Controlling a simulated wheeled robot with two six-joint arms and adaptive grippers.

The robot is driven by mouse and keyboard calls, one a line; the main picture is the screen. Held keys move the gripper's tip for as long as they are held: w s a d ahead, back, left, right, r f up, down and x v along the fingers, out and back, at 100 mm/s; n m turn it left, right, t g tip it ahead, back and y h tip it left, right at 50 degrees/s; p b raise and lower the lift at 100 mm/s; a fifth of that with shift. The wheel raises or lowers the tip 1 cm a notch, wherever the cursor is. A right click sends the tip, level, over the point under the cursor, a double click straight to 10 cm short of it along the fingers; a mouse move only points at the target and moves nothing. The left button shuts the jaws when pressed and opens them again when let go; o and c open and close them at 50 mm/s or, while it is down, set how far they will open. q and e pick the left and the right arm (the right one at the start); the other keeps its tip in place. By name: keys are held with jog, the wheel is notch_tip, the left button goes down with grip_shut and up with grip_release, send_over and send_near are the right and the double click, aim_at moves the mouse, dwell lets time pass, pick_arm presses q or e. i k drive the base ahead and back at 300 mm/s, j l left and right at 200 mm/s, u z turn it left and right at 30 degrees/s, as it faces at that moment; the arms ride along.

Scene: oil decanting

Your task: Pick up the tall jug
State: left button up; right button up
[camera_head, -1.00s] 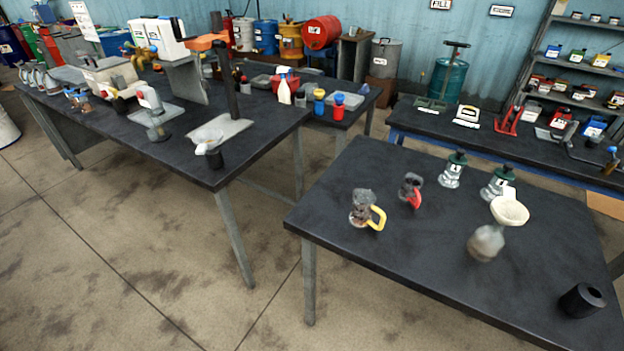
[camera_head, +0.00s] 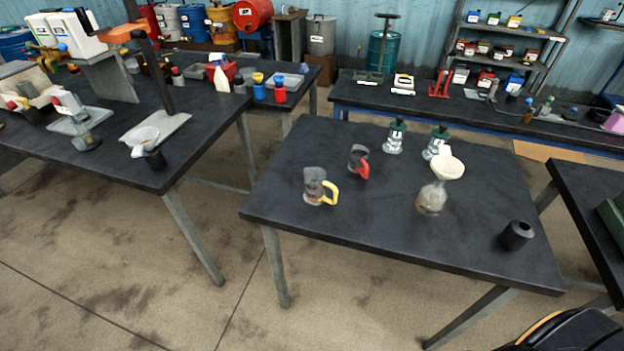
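Two grey, see-through jugs stand upright on the dark table in front of me. The jug with the yellow handle (camera_head: 314,184) is nearer and looks the bigger of the two; its handle points right. The jug with the red handle (camera_head: 357,158) stands behind it to the right and looks smaller. The frames do not show clearly which one is the tall jug. Both stand free, apart from each other. Neither of my grippers is in view.
The dark table (camera_head: 330,222) also bears a clear bottle (camera_head: 431,199) with a cream funnel (camera_head: 448,168), two green-topped containers (camera_head: 395,136) (camera_head: 436,143) and a black cup (camera_head: 516,235). Its front left is clear. Another workbench (camera_head: 130,182) stands left, with open floor (camera_head: 235,270) between.

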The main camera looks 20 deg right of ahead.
aim_at(315, 194)
jog(key=i+j, duration=0.15)
jog(key=j, duration=0.25)
jog(key=j+z, duration=0.2)
jog(key=z, duration=1.45)
jog(key=i+j, duration=0.05)
